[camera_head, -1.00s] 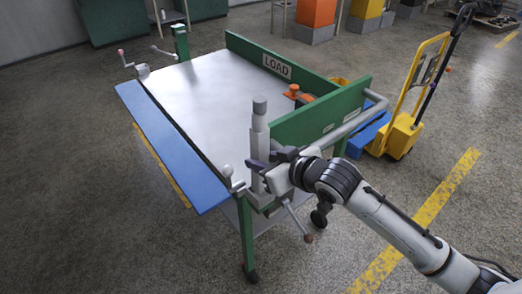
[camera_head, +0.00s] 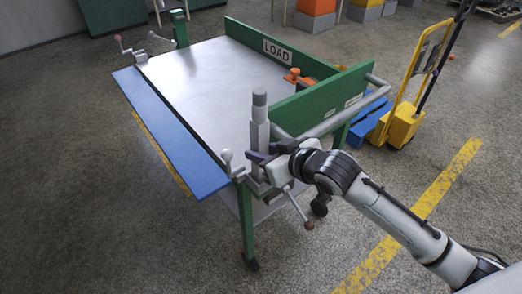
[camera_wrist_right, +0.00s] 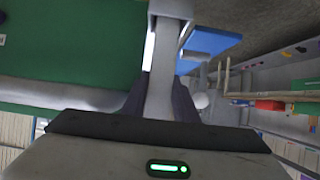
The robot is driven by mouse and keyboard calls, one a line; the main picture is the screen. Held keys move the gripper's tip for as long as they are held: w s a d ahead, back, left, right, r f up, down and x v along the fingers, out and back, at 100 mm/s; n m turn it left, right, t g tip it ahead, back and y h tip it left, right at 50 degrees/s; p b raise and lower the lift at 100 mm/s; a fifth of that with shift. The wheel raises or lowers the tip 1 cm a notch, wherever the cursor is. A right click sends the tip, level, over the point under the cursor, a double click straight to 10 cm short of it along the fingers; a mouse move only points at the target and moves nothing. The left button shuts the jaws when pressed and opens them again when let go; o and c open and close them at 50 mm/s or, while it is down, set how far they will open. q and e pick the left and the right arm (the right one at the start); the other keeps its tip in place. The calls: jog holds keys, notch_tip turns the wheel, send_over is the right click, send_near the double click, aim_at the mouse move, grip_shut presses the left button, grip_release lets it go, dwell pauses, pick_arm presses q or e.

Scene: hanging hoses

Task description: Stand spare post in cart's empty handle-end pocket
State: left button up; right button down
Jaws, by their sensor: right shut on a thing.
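The spare post (camera_head: 260,128) is a grey, stepped bar standing about upright at the cart's near corner. My right gripper (camera_head: 257,158) is shut on its lower part, coming from the right. In the right wrist view the post (camera_wrist_right: 161,85) lies between the dark fingers (camera_wrist_right: 160,103). The cart (camera_head: 205,95) has a grey metal top and green end boards. Its tubular handle (camera_head: 350,110) is on the right. The near corner bracket (camera_head: 262,188) is partly hidden by the gripper; I cannot tell whether the post's foot is inside a pocket. My left gripper is not in view.
A lever with a brown knob (camera_head: 308,224) sticks out below the gripper, and a clamp (camera_head: 226,156) stands left of the post. A blue flap (camera_head: 170,135) lines the cart's left side. A yellow pallet truck (camera_head: 405,115) stands right. Floor in front is clear.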

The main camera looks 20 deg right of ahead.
jog(key=shift+f, duration=0.25)
jog(key=c, duration=1.3)
grip_release()
jog(key=shift+c, duration=0.2)
jog(key=v, duration=1)
jog(key=s+a+f+m+g+h, duration=0.1)
jog(key=s+f, duration=0.7)
jog(key=f, duration=0.5)
jog(key=s+a+f+m+g, duration=0.1)
jog(key=s+f, duration=0.8)
jog(key=f, duration=0.5)
jog(key=shift+f+g+h, duration=0.25)
jog(key=shift+g+h, duration=0.05)
jog(key=shift+h, duration=0.1)
